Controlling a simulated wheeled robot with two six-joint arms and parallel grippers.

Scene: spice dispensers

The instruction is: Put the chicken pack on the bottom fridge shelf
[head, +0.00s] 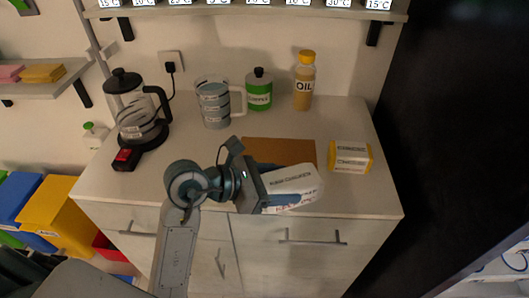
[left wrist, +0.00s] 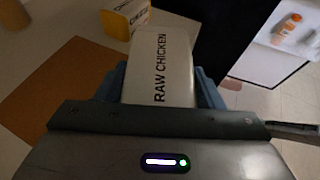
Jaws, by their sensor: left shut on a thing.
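The chicken pack (head: 293,186) is a white block labelled "RAW CHICKEN". It also shows in the left wrist view (left wrist: 162,62), where its label reads lengthwise. My left gripper (head: 285,199) is shut on it, with blue fingers on both sides of the pack. The pack is over the front part of the counter, in front of the brown board; I cannot tell its exact height. The fridge interior (left wrist: 292,35) shows in part at the upper right of the left wrist view, with an orange-capped bottle. My right gripper is not in view.
A yellow and white cheese pack (head: 350,157) sits right of the brown board (head: 275,151). A kettle (head: 137,110), a glass jug (head: 213,104), a green canister (head: 259,90) and an oil bottle (head: 304,82) stand at the back. A tall black panel (head: 455,120) rises right of the counter.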

